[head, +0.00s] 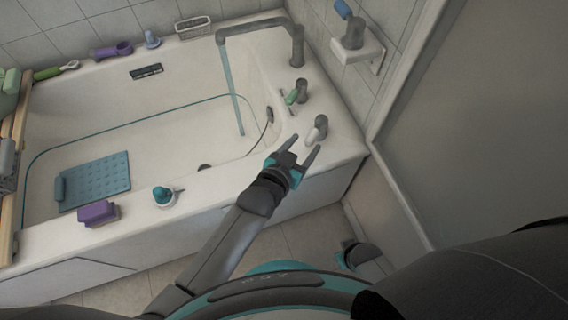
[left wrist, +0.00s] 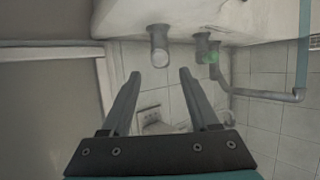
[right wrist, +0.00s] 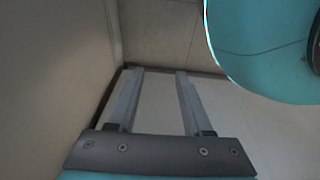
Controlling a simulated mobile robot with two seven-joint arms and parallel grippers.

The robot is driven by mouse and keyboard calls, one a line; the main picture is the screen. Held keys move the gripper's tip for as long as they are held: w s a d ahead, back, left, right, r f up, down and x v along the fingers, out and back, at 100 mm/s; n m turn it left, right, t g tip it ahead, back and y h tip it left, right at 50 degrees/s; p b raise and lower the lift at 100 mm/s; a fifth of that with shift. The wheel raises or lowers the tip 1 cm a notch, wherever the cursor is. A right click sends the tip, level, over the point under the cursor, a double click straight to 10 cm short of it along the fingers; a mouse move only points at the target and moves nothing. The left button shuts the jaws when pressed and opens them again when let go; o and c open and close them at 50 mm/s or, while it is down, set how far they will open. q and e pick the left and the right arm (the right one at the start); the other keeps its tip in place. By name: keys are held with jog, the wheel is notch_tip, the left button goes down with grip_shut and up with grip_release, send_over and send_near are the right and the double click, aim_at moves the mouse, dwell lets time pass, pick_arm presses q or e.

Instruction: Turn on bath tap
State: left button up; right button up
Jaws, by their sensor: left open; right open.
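The bath tap has a grey spout (head: 262,27) at the tub's far right corner; it also shows in the left wrist view (left wrist: 265,94). A straight blue-green strip (head: 231,90) runs down from the spout's end into the tub, like a stream of water. Two grey handles stand on the right rim: one with a green part (head: 292,97), and a nearer one with a white part (head: 318,129). My left gripper (head: 306,144) is open and empty, just short of the white-marked handle (left wrist: 159,50). My right gripper (right wrist: 154,72) is open and empty, low over the floor.
The white bathtub (head: 110,235) holds a blue mat (head: 97,182). A purple sponge (head: 98,212) and a small teal-topped item (head: 163,195) sit on the near rim. A wall holder (head: 358,47) is above the handles. A grey panel (head: 480,120) stands at right.

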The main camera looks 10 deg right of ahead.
pick_arm(q)
jog(key=p+v, duration=0.4)
jog(key=v, duration=0.5)
jog(key=shift+s+a, duration=0.2)
jog(key=shift+s, duration=0.05)
pick_arm(e)
jog(key=s+d+f, duration=0.1)
jog(key=s+d, duration=0.2)
jog(key=s, duration=0.4)
jog(key=shift+d, duration=0.35)
pick_arm(q)
jog(key=shift+r, duration=0.1)
